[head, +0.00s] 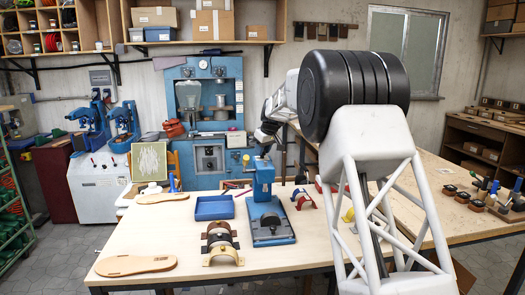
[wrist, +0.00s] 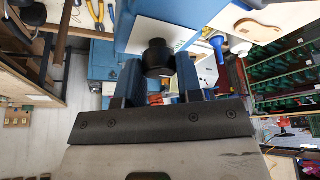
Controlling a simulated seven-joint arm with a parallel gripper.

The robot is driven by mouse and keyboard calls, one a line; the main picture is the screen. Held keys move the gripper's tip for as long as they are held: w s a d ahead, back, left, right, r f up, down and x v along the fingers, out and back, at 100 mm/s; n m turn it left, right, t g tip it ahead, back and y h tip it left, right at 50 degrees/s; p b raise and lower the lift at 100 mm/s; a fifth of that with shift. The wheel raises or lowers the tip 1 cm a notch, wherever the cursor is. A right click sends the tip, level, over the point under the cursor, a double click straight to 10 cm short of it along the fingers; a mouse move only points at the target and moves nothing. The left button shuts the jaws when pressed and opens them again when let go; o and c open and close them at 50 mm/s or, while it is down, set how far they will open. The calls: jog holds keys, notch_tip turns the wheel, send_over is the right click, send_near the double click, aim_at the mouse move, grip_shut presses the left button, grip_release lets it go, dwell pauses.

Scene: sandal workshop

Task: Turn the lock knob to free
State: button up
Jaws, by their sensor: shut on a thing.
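The black round lock knob (wrist: 158,56) shows in the wrist view in front of a blue machine body with a pale plate. My gripper (wrist: 159,76) has its two dark blue fingers on either side of the knob and is shut on it. In the head view my gripper (head: 265,137) is at the top of the small blue press (head: 263,180) on the workbench. The knob is too small and too covered by my gripper to make out there. I cannot tell which way the knob is turned.
The wooden workbench (head: 165,225) holds a blue tray (head: 214,208), shoe soles (head: 135,265) and several strap pieces on stands (head: 221,240) left of the press. A large blue machine (head: 205,110) stands behind. My arm covers the bench's right middle.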

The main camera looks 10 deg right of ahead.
jog(key=shift+n+g+y, duration=0.3)
jog(key=shift+n, duration=0.8)
jog(key=o, duration=0.9)
jog(key=v, duration=0.7)
jog(key=shift+d+r, duration=0.15)
jog(key=shift+r, duration=0.2)
jog(key=shift+s, duration=0.1)
